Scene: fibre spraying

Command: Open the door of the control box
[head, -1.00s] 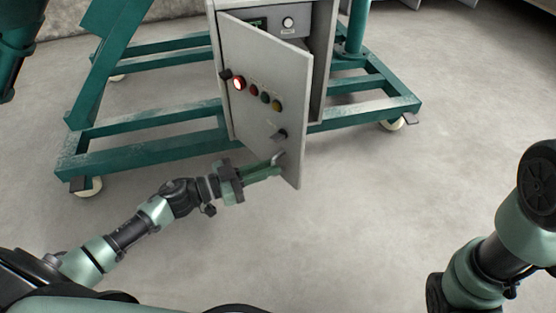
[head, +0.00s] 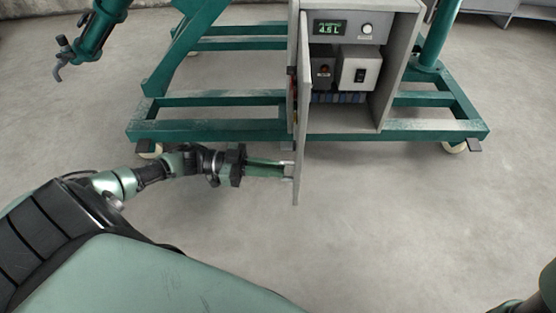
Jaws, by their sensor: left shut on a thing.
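The control box (head: 392,75) is a grey cabinet on a green frame in the upper right middle. Its door (head: 303,110) stands wide open, seen almost edge-on at the left side of the box. Inside show a display reading 4.6 L (head: 330,28), a white round knob or button (head: 367,29) and a light box with a black switch (head: 359,76). My left gripper (head: 287,169) is at the lower part of the door, shut on its handle, which is mostly hidden by the fingers and the door edge. My right gripper is out of view; only a bit of that arm shows at the lower right.
The green wheeled frame (head: 220,128) spreads left and right under the box, with casters near the floor. A green arm-like part with a grey hooked nozzle (head: 66,58) hangs at the upper left. The concrete floor (head: 400,220) in front is clear.

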